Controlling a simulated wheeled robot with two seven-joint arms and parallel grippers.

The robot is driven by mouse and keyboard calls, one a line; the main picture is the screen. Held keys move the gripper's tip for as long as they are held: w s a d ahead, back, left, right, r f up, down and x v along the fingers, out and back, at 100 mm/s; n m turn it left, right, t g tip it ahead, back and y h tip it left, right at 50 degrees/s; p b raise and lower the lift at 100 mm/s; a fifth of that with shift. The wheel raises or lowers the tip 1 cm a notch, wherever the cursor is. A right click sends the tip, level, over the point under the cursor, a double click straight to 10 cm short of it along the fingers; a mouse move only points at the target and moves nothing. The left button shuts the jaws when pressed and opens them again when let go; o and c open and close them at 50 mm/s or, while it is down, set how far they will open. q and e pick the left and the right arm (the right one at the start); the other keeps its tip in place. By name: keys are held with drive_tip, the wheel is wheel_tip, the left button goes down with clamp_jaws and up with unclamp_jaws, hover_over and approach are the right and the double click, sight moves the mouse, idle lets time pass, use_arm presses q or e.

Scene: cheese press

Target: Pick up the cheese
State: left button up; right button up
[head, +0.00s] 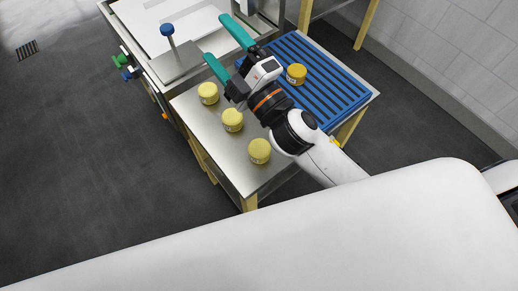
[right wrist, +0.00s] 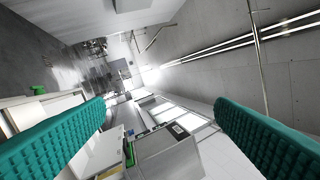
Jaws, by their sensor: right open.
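Three yellow cheeses stand apart on the bare steel part of the table: one at the back (head: 208,93), one in the middle (head: 232,120) and one at the front (head: 260,151). Another yellow cheese (head: 296,74) sits on the blue slatted rack (head: 330,88), to the right of my right gripper. My right gripper (head: 226,50) is open, its two teal fingers spread above the back of the table with nothing between them. The fingers also show wide apart in the right wrist view (right wrist: 160,118), which looks out across the room, with no cheese in sight. My left gripper is not in view.
The steel table (head: 205,135) has free room along its left edge. A steel vat or basin (head: 165,30) adjoins it at the back left, with a blue-knobbed post (head: 167,31) on a plate. A tiled wall (head: 450,50) stands at the right.

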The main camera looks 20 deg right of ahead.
drive_tip(key=s+a+r+n+g+y, duration=0.2)
drive_tip(key=s+a+n+g+y, duration=0.6)
drive_tip(key=n, duration=0.6)
drive_tip(key=s+a+r+n+g+y, duration=0.1)
drive_tip(key=s+a+n+g+y, duration=0.3)
drive_tip(key=n+g, duration=0.75)
drive_tip(key=n+h, duration=1.7)
drive_tip(key=h, duration=0.4)
hover_over(260, 147)
wheel_tip(260, 147, down, 21)
drive_tip(key=shift+g, duration=0.25)
drive_tip(key=f, duration=0.4)
drive_tip(key=f+p, duration=0.1)
drive_tip(key=f, duration=0.1)
drive_tip(key=shift+s+d, duration=0.2)
drive_tip(key=shift+d, duration=0.1)
drive_tip(key=f, duration=0.3)
drive_tip(key=f+p, duration=0.1)
drive_tip(key=shift+w+a+f, duration=0.2)
drive_tip(key=shift+a+f, duration=0.15)
drive_tip(key=shift+f, duration=0.6)
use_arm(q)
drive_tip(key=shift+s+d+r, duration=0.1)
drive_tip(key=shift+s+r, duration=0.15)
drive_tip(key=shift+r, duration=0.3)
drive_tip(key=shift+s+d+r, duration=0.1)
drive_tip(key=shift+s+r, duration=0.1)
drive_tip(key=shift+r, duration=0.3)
use_arm(e)
drive_tip(key=c, duration=1.1)
